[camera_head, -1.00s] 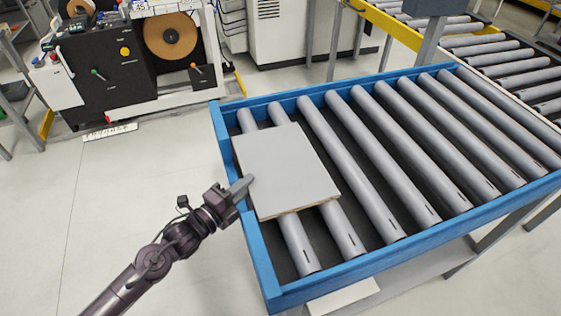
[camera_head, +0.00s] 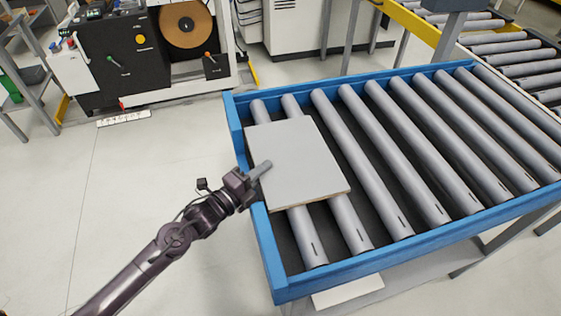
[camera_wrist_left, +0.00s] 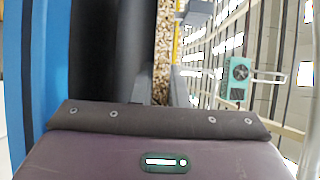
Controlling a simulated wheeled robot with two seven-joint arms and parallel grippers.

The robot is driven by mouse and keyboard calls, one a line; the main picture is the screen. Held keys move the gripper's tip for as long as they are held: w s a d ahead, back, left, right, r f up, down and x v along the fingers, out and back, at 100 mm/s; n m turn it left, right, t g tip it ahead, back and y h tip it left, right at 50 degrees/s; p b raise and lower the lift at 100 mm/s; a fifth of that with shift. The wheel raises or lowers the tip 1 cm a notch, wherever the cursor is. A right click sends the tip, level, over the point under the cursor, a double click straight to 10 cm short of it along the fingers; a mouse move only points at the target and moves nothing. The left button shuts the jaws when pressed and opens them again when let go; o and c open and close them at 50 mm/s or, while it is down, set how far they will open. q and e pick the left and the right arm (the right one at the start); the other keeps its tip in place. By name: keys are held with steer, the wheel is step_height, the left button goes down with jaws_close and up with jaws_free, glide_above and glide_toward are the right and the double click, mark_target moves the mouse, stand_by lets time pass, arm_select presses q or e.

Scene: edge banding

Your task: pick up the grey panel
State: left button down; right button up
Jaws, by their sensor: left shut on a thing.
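The grey panel (camera_head: 300,160) is a flat square board with a light brown edge. It lies on the left rollers of the blue-framed conveyor, tilted slightly in the picture. My left gripper (camera_head: 262,169) reaches over the conveyor's left rail and is shut on the panel's left edge, one finger showing on top. The lower finger is hidden under the panel. In the left wrist view the panel's speckled edge (camera_wrist_left: 163,45) stands upright between the fingers. I cannot tell any gap between panel and rollers. My right gripper is not in view.
The blue conveyor frame (camera_head: 262,240) rings the rollers, its left rail close beside my gripper. The rollers (camera_head: 400,150) right of the panel are empty. A black and white machine (camera_head: 150,50) with a brown reel stands at the back left. Open floor lies left of the conveyor.

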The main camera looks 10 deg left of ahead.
arm_select(q)
steer(key=shift+r, duration=0.2)
steer(key=shift+r, duration=0.55)
step_height(320, 180, up, 17)
steer(key=b, duration=0.2)
steer(key=s+a+r+p, duration=0.7)
steer(key=s+r, duration=0.2)
steer(key=r, duration=0.2)
steer(key=shift+s+a+r, duration=0.15)
steer(key=shift+s+r, duration=0.15)
steer(key=shift+r, duration=0.05)
